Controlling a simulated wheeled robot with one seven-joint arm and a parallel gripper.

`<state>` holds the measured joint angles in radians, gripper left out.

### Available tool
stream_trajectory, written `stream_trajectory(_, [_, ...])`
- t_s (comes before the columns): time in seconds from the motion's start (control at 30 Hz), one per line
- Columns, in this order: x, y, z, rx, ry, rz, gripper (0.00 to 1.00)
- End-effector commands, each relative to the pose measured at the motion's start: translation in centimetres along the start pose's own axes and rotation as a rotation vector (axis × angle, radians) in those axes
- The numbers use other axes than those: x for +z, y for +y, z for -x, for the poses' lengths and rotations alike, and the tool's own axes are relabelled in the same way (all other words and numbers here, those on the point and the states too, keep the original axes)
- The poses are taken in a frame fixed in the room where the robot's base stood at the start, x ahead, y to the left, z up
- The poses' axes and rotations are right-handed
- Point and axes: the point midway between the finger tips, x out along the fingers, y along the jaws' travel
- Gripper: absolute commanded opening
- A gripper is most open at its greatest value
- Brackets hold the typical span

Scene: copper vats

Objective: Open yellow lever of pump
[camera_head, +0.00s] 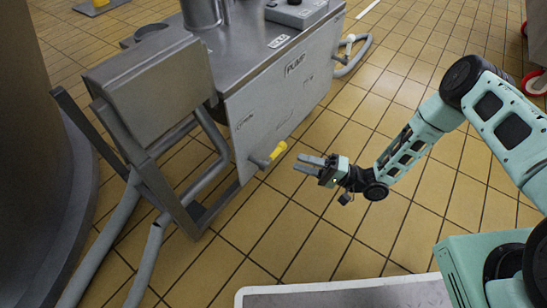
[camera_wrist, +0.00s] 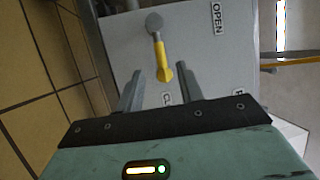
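The pump's yellow lever (camera_head: 278,151) sticks out low on the grey front panel of the pump (camera_head: 285,85). In the wrist view the lever (camera_wrist: 162,60) hangs from a round grey pivot (camera_wrist: 154,21), its free end towards my gripper. My gripper (camera_head: 308,163) is open and empty, just right of the lever in the head view, with a small gap. In the wrist view my gripper's two fingers (camera_wrist: 160,76) stand apart, with the lever's end appearing between them. An OPEN label (camera_wrist: 217,17) lies right of the pivot; another label, partly hidden, lies below the lever.
A grey box on a metal frame (camera_head: 150,85) and thick grey hoses (camera_head: 110,235) stand left of the pump. A large dark vat (camera_head: 35,150) fills the left edge. Tiled floor (camera_head: 300,240) lies clear around my gripper.

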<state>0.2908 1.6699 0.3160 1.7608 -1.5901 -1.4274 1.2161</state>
Motion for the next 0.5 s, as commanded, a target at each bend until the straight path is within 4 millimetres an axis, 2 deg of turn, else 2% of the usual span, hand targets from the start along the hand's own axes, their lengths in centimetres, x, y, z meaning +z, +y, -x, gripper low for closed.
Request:
stream_trajectory(0.1, [0.1,0.3,-2.5,-0.001,-0.002,0.0,0.37])
stream_trajectory(0.3, [0.1,0.3,-6.3,0.0,-0.001,0.0,0.37])
stream_trajectory(0.5, [0.0,0.2,-8.6,0.0,-0.001,0.0,0.37])
